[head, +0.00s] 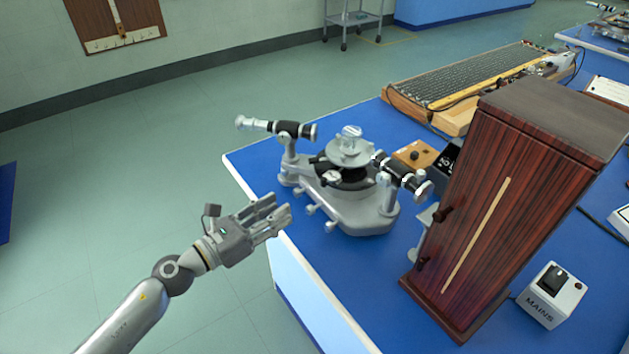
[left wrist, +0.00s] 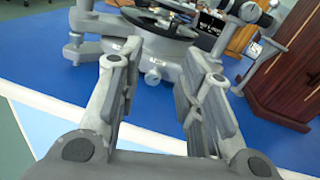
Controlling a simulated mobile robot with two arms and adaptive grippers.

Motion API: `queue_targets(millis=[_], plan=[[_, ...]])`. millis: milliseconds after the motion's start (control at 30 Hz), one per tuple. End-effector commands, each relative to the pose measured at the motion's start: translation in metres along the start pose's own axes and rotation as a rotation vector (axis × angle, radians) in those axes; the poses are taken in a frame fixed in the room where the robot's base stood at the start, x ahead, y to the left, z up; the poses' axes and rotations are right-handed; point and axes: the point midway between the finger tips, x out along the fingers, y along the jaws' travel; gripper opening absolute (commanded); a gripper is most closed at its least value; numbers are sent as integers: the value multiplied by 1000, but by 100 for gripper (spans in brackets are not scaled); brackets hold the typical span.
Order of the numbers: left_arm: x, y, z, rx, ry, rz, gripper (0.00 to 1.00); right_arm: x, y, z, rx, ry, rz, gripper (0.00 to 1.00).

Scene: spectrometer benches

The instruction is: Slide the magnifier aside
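A grey and black spectrometer (head: 362,213) stands near the left corner of the blue bench, with a round table on top and a tube to each side. It also shows at the top of the left wrist view (left wrist: 152,50). A small pale part (head: 331,177) sits at the near left rim of its dark disc; I cannot tell whether this is the magnifier. My left gripper (head: 284,211) is open and empty, left of the spectrometer base and apart from it. In the left wrist view its two fingers (left wrist: 160,90) stand apart, pointing at the base. My right gripper is not in view.
A tall dark wooden cabinet (head: 500,200) stands right of the spectrometer. A white MAINS switch box (head: 551,295) is at the lower right. A long wooden-framed apparatus (head: 470,80) lies behind. The blue bench top (head: 330,270) is bare in front of the spectrometer.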

Motion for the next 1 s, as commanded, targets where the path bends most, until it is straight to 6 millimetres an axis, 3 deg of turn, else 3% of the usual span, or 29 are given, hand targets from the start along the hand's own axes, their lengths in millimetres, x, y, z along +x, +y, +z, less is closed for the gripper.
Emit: queue_targets(millis=[100, 233, 700, 1000], plan=[[2, -12, 12, 102, -3, -37, 34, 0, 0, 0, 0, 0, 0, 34], [11, -14, 16, 121, -5, -43, 34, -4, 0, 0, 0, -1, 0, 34], [90, -17, 15, 112, -6, -40, 34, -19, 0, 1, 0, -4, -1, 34], [109, -18, 14, 115, -4, -40, 34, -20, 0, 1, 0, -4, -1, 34]])
